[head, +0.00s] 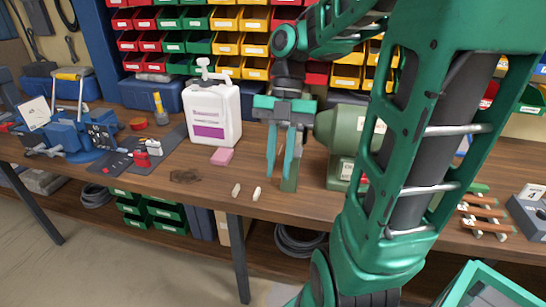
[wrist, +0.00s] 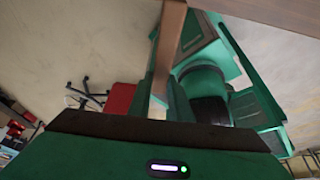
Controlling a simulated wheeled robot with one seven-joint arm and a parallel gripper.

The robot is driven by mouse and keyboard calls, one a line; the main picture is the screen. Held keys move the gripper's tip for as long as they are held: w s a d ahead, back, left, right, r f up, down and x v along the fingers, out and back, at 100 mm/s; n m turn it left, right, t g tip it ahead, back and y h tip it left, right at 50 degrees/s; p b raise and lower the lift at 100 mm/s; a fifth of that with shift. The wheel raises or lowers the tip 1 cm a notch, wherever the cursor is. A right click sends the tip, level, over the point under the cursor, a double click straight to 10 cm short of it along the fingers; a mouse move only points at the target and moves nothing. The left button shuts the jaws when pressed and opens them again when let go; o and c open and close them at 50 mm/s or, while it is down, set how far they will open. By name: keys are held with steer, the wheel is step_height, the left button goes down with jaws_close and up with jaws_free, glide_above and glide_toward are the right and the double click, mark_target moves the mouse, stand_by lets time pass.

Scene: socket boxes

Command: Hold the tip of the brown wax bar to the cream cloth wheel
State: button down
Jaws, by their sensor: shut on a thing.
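My gripper (head: 279,175) is shut, its teal fingers pointing down above the front of the bench in the head view. In the wrist view, a brown bar (wrist: 168,45), apparently the wax bar, runs from between the fingers to the top of the picture. The bar is not clear in the head view. A green machine (head: 338,128) stands just right of my gripper, partly covered by my arm. I cannot make out the cream cloth wheel in either view, nor whether the bar touches it.
An olive block (head: 289,185) shows by the fingertips; I cannot tell what it belongs to. Two small pale pieces (head: 257,193) and a pink block (head: 222,156) lie on the bench (head: 205,180). A white jug (head: 213,115) stands behind, left of my gripper. Coloured bins line the back.

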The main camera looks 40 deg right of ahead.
steer(key=f, duration=0.2)
steer(key=shift+w+d+f, duration=0.1)
steer(key=shift+d+f, duration=0.2)
steer(key=shift+f, duration=0.05)
steer(key=w+d, duration=0.2)
steer(key=shift+w+d, duration=0.15)
steer(key=shift+d, duration=0.25)
steer(key=shift+w+d+f, duration=0.1)
steer(key=shift+w+d, duration=0.95)
steer(key=shift+d, duration=0.2)
steer(key=shift+w+d, duration=0.15)
steer(key=shift+d, duration=0.05)
stand_by(0.6)
steer(key=shift+s+a+r, duration=0.1)
steer(key=shift+s+a, duration=0.8)
steer(key=shift+a, duration=0.3)
steer(key=shift+s+a+r, duration=0.1)
steer(key=shift+s+a, duration=0.85)
steer(key=shift+a, duration=0.2)
steer(key=shift+s+a+r, duration=0.1)
steer(key=shift+s+a, duration=0.8)
steer(key=shift+a, duration=0.3)
steer(key=shift+r, duration=2.5)
